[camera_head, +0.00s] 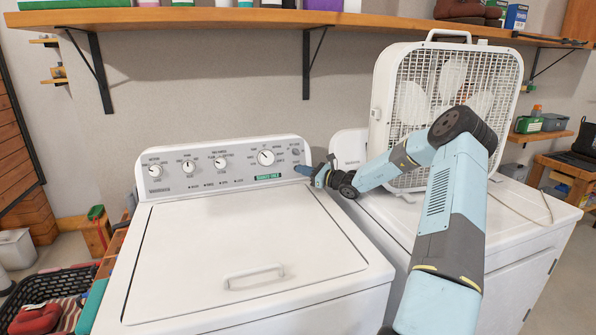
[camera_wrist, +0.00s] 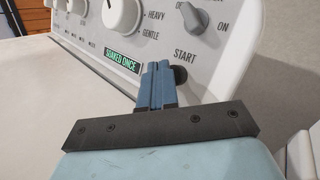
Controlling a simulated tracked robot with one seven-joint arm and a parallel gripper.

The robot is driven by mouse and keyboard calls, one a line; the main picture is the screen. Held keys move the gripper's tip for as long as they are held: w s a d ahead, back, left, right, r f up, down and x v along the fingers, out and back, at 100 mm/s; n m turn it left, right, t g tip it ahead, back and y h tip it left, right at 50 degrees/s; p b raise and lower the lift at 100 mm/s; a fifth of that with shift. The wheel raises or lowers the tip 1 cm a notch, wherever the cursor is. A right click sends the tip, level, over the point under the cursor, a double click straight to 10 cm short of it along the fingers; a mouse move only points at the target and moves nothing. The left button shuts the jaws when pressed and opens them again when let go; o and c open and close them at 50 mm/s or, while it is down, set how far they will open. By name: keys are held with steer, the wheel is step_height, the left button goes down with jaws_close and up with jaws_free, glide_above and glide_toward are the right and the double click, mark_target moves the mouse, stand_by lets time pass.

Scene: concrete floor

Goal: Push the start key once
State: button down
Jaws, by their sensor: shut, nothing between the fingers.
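The white washing machine (camera_head: 245,235) has a sloped control panel (camera_head: 222,165) with dials. In the wrist view, the word START is printed at the panel's right end. A dark round key (camera_wrist: 181,75) sits just below that word, partly hidden behind my fingers. My gripper (camera_wrist: 157,68) is shut and empty, its blue fingertips just left of the key in the picture; I cannot tell whether they touch it or the panel. In the head view my gripper (camera_head: 302,170) is at the panel's right end, where it hides the key.
A grey pointer knob (camera_wrist: 193,18) is above the START label. A large white dial (camera_wrist: 122,15) and a green label (camera_wrist: 122,62) are to the left. A white box fan (camera_head: 400,110) stands on the neighbouring machine (camera_head: 525,210), beside my arm. A wooden shelf (camera_head: 220,17) runs above.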

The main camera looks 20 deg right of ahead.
steer(key=shift+w+f, duration=0.15)
steer(key=shift+w, duration=0.25)
stand_by(0.5)
steer(key=shift+s, duration=0.15)
steer(key=shift+s+r, duration=0.3)
steer(key=shift+s, duration=0.35)
steer(key=shift+s+r, duration=0.25)
steer(key=shift+s, duration=0.55)
steer(key=shift+s+r, duration=0.25)
steer(key=shift+s, duration=0.55)
steer(key=shift+s+r, duration=0.25)
steer(key=shift+s, duration=0.55)
